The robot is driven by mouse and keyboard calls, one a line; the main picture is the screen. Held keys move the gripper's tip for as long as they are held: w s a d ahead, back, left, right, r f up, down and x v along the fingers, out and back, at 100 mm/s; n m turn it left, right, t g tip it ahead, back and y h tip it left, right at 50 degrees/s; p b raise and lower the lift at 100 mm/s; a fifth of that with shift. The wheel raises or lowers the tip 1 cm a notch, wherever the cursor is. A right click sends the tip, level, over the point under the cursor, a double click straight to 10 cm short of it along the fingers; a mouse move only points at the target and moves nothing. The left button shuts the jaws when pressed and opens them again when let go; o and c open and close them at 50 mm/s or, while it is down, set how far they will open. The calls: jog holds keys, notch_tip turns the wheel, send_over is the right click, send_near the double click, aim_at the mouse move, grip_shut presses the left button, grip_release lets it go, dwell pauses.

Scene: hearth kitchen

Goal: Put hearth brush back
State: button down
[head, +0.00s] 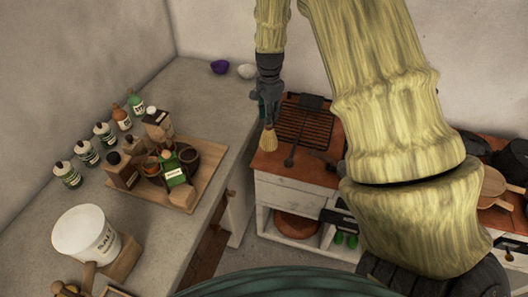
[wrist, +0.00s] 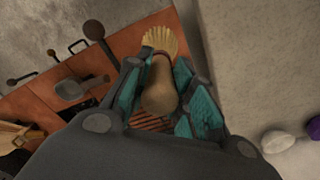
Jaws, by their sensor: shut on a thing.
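The hearth brush (head: 268,138) has pale tan bristles that hang downward below my gripper (head: 264,104) in the head view. In the wrist view my gripper (wrist: 165,100) is shut around the brush's wooden handle (wrist: 161,88), with teal finger pads on both sides. The brush's fan of bristles (wrist: 166,41) points away from the palm. The brush appears held above the left end of the terracotta-topped unit (head: 268,166), near the grey counter's edge; its exact height is hard to tell.
A black grill rack (head: 303,122) lies on the terracotta top, right of the brush. The grey counter (head: 215,112) on the left carries a wooden tray (head: 206,190) of bottles and a white tub (head: 84,236). A purple bowl (head: 220,66) and a white bowl (head: 246,71) stand at the back.

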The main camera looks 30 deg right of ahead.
aim_at(269, 129)
jog(key=shift+w+d+r+m, duration=0.35)
jog(key=shift+d+r+m, duration=0.15)
jog(key=shift+r, duration=0.1)
jog(key=shift+f+p, duration=1.65)
jog(key=shift+f, duration=3.15)
jog(key=shift+f, duration=0.15)
jog(key=c, duration=1.2)
grip_release()
jog(key=shift+c, duration=0.2)
jog(key=shift+r+b, duration=2.05)
jog(key=shift+r, duration=4.1)
